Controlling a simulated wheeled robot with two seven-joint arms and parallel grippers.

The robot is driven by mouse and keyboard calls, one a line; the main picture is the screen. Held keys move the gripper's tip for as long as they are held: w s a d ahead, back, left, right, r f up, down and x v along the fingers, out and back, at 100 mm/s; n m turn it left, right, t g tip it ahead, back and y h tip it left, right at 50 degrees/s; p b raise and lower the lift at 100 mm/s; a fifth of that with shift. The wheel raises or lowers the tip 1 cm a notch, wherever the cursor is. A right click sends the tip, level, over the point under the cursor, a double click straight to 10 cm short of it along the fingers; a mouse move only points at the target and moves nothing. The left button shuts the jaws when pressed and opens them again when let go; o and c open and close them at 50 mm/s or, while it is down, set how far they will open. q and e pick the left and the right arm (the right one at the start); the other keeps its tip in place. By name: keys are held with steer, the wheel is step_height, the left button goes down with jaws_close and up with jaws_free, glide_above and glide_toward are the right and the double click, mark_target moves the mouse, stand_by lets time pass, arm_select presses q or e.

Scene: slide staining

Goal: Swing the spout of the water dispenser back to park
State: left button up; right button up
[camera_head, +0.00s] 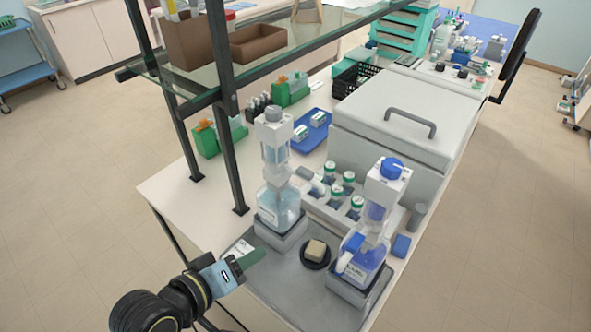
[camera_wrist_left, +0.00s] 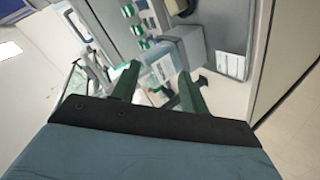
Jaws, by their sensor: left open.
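The water dispenser (camera_head: 279,205) is a clear bottle with a pale grey cap and head, on a grey base toward the left of the work surface. My right gripper is not in view.
A second dispenser with a blue cap (camera_head: 365,256) stands to the right. A dark round dish (camera_head: 316,264) with a beige block lies between them on the grey tray (camera_head: 300,288). Green-capped bottles (camera_head: 349,177) stand behind. A shelf post (camera_head: 228,130) rises at the left.

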mark_target(302, 178)
arm_select(q)
steer(key=w+d+r+n+t+h, duration=0.3)
steer(key=w+r+n+t, duration=0.1)
steer(key=r+n, duration=0.35)
steer(key=shift+m+t+h, duration=0.3)
steer(key=shift+m, duration=0.05)
steer(key=p+x, duration=0.1)
steer(key=x, duration=1.2)
steer(key=shift+w+d+r, duration=0.2)
steer(key=shift+w+d, duration=0.05)
jaws_close()
